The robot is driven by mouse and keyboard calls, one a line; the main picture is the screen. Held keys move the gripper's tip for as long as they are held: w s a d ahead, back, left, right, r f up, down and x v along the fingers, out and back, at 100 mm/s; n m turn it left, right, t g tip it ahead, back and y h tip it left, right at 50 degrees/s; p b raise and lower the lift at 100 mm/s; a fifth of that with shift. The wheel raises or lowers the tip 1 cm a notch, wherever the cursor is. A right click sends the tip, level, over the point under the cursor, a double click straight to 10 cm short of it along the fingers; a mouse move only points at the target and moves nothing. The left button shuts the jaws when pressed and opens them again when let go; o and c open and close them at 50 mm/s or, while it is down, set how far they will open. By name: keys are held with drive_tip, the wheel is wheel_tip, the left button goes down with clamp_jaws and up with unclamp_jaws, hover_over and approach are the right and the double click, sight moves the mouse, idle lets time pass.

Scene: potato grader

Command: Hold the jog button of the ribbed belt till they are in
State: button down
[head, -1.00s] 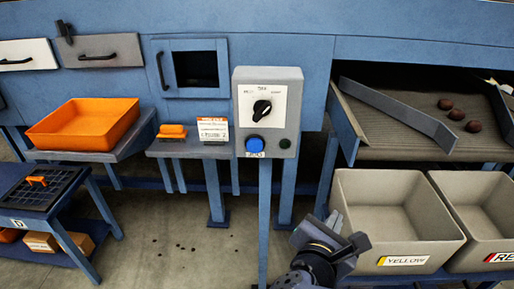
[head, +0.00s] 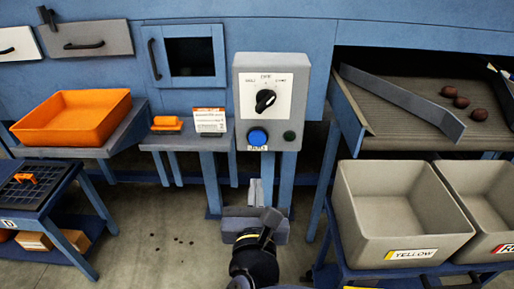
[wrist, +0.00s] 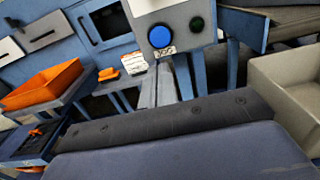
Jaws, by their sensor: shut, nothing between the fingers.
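The grey control box (head: 271,100) stands on a blue post, with a black selector knob (head: 265,100) above and a blue jog button (head: 257,137) at lower left. My gripper (head: 260,185) is shut and empty, below the box and apart from the button. In the wrist view the shut fingers (wrist: 166,88) point up toward the blue button (wrist: 159,36), with a gap between. The ribbed belt (head: 395,120) is at the right, with three dark red potatoes (head: 461,102) lying on it beyond a grey slanted bar (head: 405,100).
The YELLOW crate (head: 344,205) and the red-labelled crate (head: 507,240) stand below the belt. A dark green button (head: 289,136) sits right of the blue one. An orange tray (head: 112,128) and a small shelf (head: 170,143) are at the left.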

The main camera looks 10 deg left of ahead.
sight(258, 141)
drive_tip(key=p+x, duration=0.1)
drive_tip(key=x, duration=1.1)
drive_tip(key=shift+w+d+p, duration=0.1)
drive_tip(key=shift+w+p, duration=0.1)
drive_tip(key=shift+p, duration=0.1)
drive_tip(key=shift+w, duration=0.5)
